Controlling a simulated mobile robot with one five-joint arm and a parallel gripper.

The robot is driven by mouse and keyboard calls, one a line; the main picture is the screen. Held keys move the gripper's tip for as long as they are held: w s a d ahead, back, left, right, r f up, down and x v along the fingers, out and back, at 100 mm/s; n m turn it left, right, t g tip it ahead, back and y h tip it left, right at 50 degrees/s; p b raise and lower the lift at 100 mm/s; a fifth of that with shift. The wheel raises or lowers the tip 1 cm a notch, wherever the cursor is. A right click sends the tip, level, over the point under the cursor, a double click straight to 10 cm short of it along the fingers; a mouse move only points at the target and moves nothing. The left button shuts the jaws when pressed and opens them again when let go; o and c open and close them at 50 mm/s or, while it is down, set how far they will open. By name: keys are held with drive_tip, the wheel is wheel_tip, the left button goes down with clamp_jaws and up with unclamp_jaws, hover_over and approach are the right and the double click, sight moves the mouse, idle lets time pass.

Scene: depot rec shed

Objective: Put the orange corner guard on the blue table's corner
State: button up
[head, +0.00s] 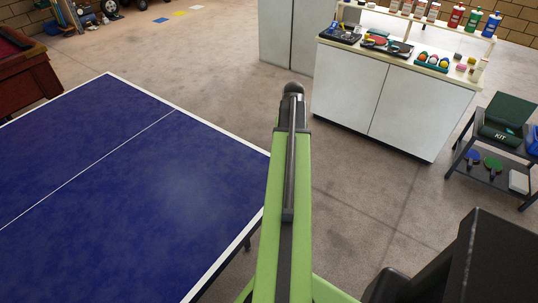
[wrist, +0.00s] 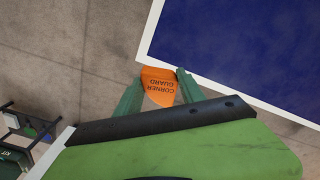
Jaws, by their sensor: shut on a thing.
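The gripper and guard are not visible there.
A white cabinet (head: 390,100) with bottles and trays stands at the back right. A dark cart (head: 490,160) with a green kit box (head: 505,120) is at far right. A red-brown table (head: 25,75) is at far left. The concrete floor between is clear.

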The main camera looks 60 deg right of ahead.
drive_tip(key=d+r+m+p, duration=0.2)
drive_tip(key=d+r, duration=0.1)
drive_tip(key=d, duration=0.5)
drive_tip(key=a+f+b, duration=0.2)
drive_tip(key=a, duration=0.2)
drive_tip(key=a+f+b, duration=0.2)
drive_tip(key=a, duration=0.1)
drive_tip(key=a+f+b, duration=0.3)
drive_tip(key=a, duration=0.1)
drive_tip(key=shift+s+a, duration=0.3)
drive_tip(key=shift+a, duration=0.25)
wheel_tip(320, 180, down, 4)
drive_tip(key=b, duration=0.4)
drive_tip(key=shift+f, duration=0.15)
drive_tip(key=shift+r, duration=0.25)
drive_tip(key=shift+f, duration=0.2)
drive_tip(key=o, duration=1.4)
drive_tip(key=shift+c, duration=0.2)
